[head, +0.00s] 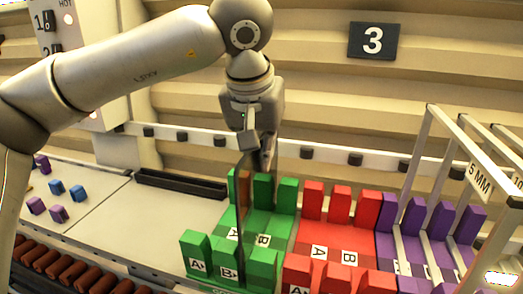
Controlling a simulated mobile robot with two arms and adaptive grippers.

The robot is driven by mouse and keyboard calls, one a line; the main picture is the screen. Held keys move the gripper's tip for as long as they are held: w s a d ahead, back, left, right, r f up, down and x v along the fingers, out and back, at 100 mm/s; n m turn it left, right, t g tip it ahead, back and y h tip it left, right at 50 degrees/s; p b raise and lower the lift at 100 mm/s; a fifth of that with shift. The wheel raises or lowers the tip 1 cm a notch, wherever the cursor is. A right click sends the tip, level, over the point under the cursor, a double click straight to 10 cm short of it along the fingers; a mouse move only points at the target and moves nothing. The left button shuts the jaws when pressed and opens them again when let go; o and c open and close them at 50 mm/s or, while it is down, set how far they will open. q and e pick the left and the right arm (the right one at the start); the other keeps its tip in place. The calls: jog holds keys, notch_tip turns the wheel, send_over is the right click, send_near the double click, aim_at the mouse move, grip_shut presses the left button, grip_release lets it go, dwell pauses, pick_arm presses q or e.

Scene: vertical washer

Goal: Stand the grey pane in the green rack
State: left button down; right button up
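The green rack (287,194) stands at the lower middle, with rows of upright green blocks at back and front and slots labelled A and B. The grey pane (242,205) shows almost edge-on as a thin, dark upright sheet. It stands among the green blocks, and its lower end reaches down near the front block beside label B. I cannot tell whether its bottom edge rests in a slot. My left gripper (257,160) is above the rack, pointing down, its fingers closed at the pane's upper part. My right gripper is not in view.
A red rack (340,203) and a purple rack (440,220) stand to the right. A pale frame labelled 5 MM (480,182) rises at the far right. A black tray (180,190) lies behind on the left. Small blue and purple blocks (57,187) lie at far left.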

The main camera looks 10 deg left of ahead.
pick_arm(q)
jog(key=shift+f, duration=0.2)
dwell(0.3)
jog(key=c, duration=1.6)
grip_release()
jog(key=shift+s, duration=0.1)
jog(key=shift+o, duration=0.2)
jog(key=shift+f, duration=0.1)
jog(key=v, duration=1.2)
